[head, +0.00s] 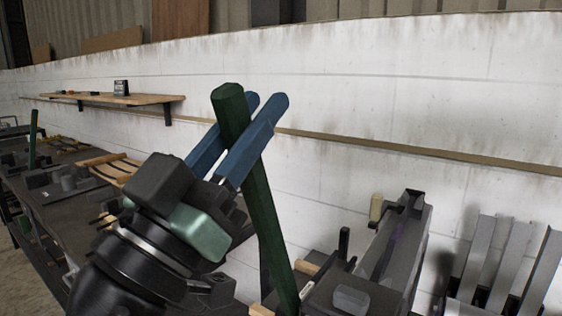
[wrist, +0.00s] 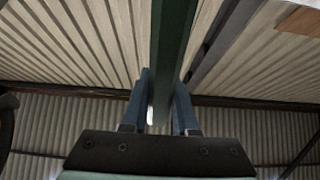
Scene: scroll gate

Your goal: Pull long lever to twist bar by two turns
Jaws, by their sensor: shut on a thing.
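The long green lever (head: 262,215) rises from the bench machine in the lower middle of the head view and leans to the left at its top. My gripper (head: 250,135) has its two blue fingers on either side of the lever, a little below its top end, and is shut on it. In the wrist view the green lever (wrist: 174,50) runs up between the two blue fingers (wrist: 162,95). The bar itself cannot be made out clearly; the lever's lower end runs out of the bottom of the head view.
A grey metal machine (head: 385,250) stands just right of the lever. Upright grey metal bars (head: 510,260) stand at the far right. A wooden shelf (head: 110,99) is on the white wall. A dark workbench (head: 65,205) with tools extends left. Space above the lever is free.

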